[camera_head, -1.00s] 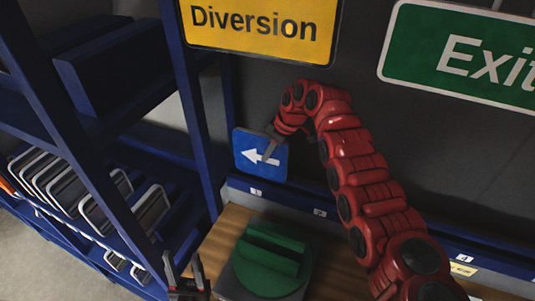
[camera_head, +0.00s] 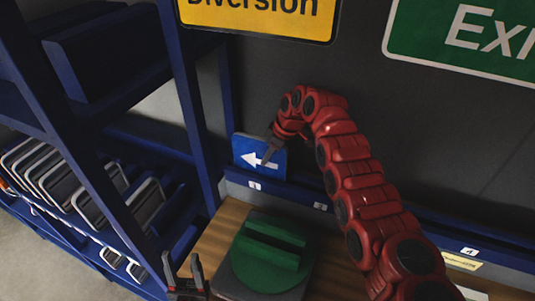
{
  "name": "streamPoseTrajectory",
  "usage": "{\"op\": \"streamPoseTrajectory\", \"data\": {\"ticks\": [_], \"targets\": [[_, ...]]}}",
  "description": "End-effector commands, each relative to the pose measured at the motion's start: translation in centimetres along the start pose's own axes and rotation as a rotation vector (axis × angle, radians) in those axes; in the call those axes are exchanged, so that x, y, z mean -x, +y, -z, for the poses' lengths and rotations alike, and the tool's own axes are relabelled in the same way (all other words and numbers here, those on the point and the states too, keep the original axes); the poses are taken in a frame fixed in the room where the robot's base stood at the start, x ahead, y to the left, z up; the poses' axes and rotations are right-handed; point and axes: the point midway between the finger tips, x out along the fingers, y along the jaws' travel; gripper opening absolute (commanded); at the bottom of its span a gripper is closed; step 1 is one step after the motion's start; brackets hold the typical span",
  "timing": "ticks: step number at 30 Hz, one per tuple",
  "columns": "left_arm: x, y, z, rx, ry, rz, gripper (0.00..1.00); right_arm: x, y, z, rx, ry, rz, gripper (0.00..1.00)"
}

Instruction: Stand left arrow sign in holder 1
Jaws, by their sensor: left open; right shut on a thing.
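The left arrow sign (camera_head: 247,146) is a blue square plate with a white arrow pointing left. It stands upright at holder 1 (camera_head: 254,186), the part of the blue rail labelled 1, against the dark back wall. Its lower edge meets or sits behind the rail's front; I cannot tell how deep it is seated. My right gripper (camera_head: 269,153) is shut on the sign's right part, its fingers covering some of the arrow. My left gripper (camera_head: 185,275) is open and empty at the bottom, left of the green turntable-like block.
The green round block (camera_head: 262,265) stands on a dark base on the wooden worktop (camera_head: 215,240). A blue shelf rack (camera_head: 190,110) with several sign plates stands at left. Yellow Diversion (camera_head: 262,12) and green Exit (camera_head: 470,40) signs hang above. The rail continues right past labels 2 (camera_head: 320,207) and 4 (camera_head: 469,251).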

Motion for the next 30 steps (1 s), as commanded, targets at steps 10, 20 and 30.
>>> {"op": "streamPoseTrajectory", "data": {"ticks": [10,20,30], "targets": [[0.45,0.02,-0.08,0.0,0.0,0.0,0.5,-0.58,0.05,-0.19,0.001,0.002,-0.002,0.0],[0.68,0.03,-0.12,0.0,0.0,0.0,0.5,-0.86,0.04,-0.3,0.001,0.002,-0.002,0.0],[0.97,0.05,-0.16,0.0,0.0,0.0,0.5,-1.25,0.06,-0.47,0.001,0.002,-0.002,0.32]]}}
